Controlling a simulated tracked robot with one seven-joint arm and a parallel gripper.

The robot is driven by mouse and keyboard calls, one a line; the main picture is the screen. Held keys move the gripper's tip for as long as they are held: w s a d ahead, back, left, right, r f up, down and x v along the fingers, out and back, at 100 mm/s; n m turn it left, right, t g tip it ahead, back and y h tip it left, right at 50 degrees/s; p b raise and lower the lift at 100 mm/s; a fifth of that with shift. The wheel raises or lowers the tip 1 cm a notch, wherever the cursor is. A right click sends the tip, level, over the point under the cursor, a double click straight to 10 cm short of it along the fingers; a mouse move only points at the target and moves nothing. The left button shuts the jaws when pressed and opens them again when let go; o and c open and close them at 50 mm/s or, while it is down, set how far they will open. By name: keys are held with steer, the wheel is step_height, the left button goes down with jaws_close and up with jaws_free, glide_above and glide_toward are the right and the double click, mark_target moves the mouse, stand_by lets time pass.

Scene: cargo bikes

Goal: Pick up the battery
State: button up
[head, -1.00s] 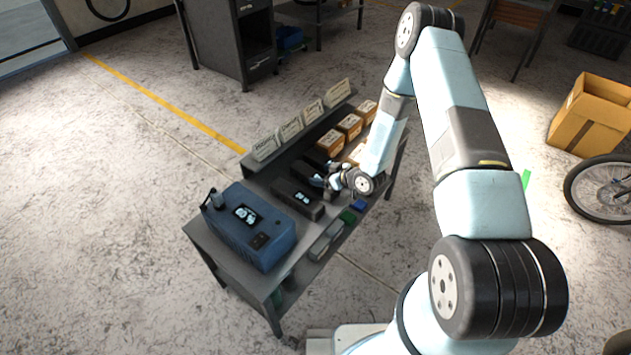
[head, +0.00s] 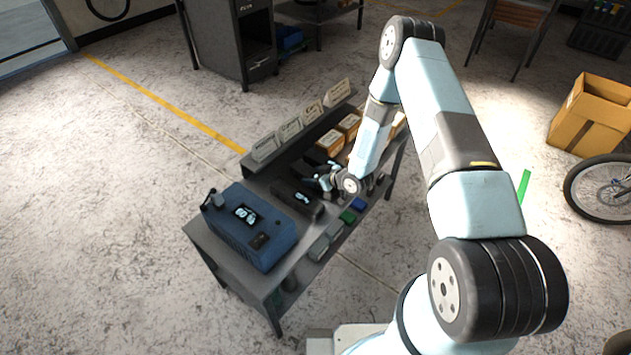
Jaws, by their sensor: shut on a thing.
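The battery (head: 311,170) looks like a dark block on the grey bench, partly hidden by my gripper. My gripper (head: 325,182) is shut on it, just behind a black unit (head: 296,198) with a small lit display. The fingers are small and dark here, so the exact grip and any gap between battery and bench top cannot be told.
A blue device (head: 252,232) with a lit display stands at the bench's (head: 225,262) left end. Orange-brown boxes (head: 330,143) and upright label cards (head: 290,129) line the back. Green (head: 348,216), blue (head: 359,204) and grey blocks (head: 318,248) lie along the front.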

jaws_close()
steer(key=shift+r, duration=0.2)
stand_by(0.4)
